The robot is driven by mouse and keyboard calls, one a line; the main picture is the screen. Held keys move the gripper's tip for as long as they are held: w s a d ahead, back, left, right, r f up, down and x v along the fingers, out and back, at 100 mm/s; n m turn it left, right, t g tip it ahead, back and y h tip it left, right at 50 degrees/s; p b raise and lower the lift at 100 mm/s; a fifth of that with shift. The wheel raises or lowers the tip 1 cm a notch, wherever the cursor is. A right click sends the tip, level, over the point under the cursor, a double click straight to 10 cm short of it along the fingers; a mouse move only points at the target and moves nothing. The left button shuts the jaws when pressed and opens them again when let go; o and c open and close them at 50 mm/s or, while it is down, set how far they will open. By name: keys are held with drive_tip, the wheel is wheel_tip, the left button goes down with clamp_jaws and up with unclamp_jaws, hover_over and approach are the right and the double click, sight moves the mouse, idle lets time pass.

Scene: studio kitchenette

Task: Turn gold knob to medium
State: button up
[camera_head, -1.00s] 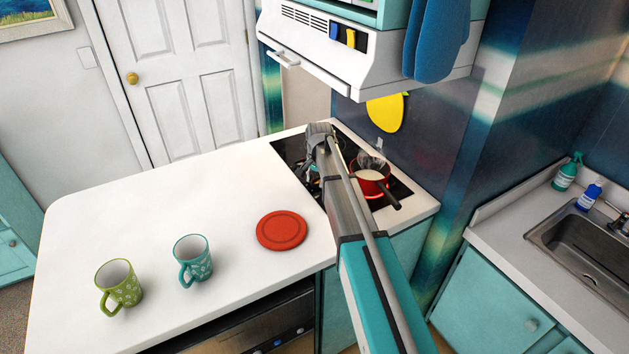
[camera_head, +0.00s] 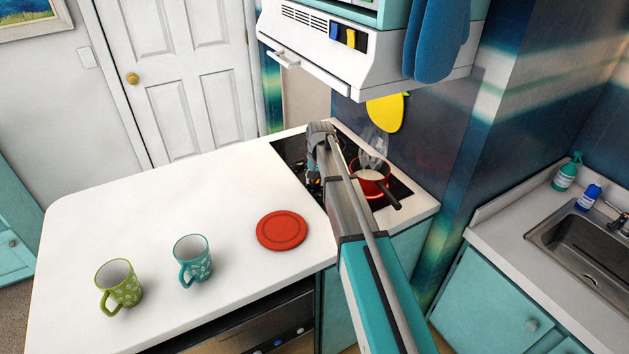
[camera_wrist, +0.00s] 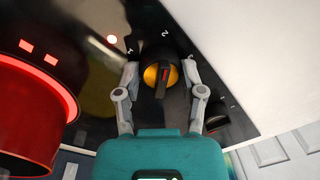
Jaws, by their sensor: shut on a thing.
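The gold knob (camera_wrist: 149,75) sits on the dark cooktop in the wrist view. It has a black grip bar across it with a red mark. Printed numerals stand around it, a 2 beyond it among them; I cannot tell which one the mark points to. My gripper (camera_wrist: 159,69) is shut on the knob, one grey finger on each side. In the head view my own arm hides the knob and most of the gripper.
A red pot (camera_head: 368,188) steams on the cooktop (camera_head: 290,150); it also shows close on the left in the wrist view (camera_wrist: 35,130). A black knob (camera_wrist: 224,118) is right of the gripper. A red disc (camera_head: 282,230) and two mugs are on the white counter (camera_head: 150,220).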

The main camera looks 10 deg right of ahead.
sight(334, 250)
drive_tip(key=o, duration=1.2)
drive_tip(key=shift+c, duration=0.2)
drive_tip(key=shift+d, duration=0.1)
drive_tip(key=shift+s+d+r+m+t+p, duration=0.3)
drive_tip(key=shift+d+r+m+p, duration=0.1)
drive_tip(key=shift+r+p, duration=0.15)
drive_tip(key=shift+s+d+r+m+t+p, duration=0.2)
drive_tip(key=shift+s+r+m+p, duration=0.15)
drive_tip(key=shift+r+m+p, duration=0.1)
drive_tip(key=shift+s+d+r+m+t+p, duration=0.2)
drive_tip(key=shift+s+r+m+p, duration=0.1)
drive_tip(key=shift+r+m+p, duration=0.15)
drive_tip(key=s+a+f+n+b, duration=0.1)
drive_tip(key=s+n, duration=0.1)
drive_tip(key=s, duration=0.7)
drive_tip(key=s+a+f+n+g+b, duration=0.1)
drive_tip(key=s+n, duration=0.1)
drive_tip(key=s, duration=0.7)
drive_tip(key=s+f+n+b, duration=0.1)
drive_tip(key=s+n, duration=0.2)
drive_tip(key=s, duration=0.7)
drive_tip(key=shift+a+g+h, duration=0.3)
drive_tip(key=shift+a+h, duration=0.1)
drive_tip(key=shift+w+r+p, duration=0.3)
drive_tip(key=shift+r+p, duration=0.3)
drive_tip(key=shift+p, duration=0.05)
wheel_tip(334, 250, up, 13)
drive_tip(key=p, duration=1.3)
drive_tip(key=shift+d+r, duration=0.15)
drive_tip(key=shift+r, duration=0.05)
